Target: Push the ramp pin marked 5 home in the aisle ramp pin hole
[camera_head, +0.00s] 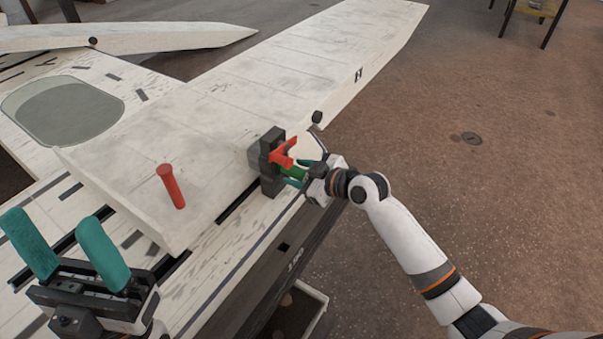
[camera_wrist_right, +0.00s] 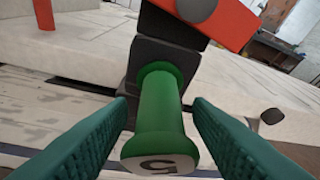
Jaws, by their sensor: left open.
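The green ramp pin marked 5 (camera_wrist_right: 160,110) sticks out of a black block at the ramp's edge, its numbered end facing the right wrist camera. It also shows in the head view (camera_head: 294,173), partly hidden by my right gripper. The black block (camera_head: 271,150) carries a red lever (camera_head: 284,152), also seen in the right wrist view (camera_wrist_right: 222,22). The hole itself is hidden behind the pin. My right gripper (camera_wrist_right: 159,103) has a finger on each side of the pin, with gaps visible. My left gripper (camera_head: 66,236) is open and empty at lower left.
A red upright pin (camera_head: 171,187) stands on the pale ramp (camera_head: 205,110), left of the block. A dark round knob (camera_head: 317,117) is on the ramp edge beyond the block. Open floor (camera_head: 480,200) lies to the right. A bin (camera_head: 300,311) stands below the bench edge.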

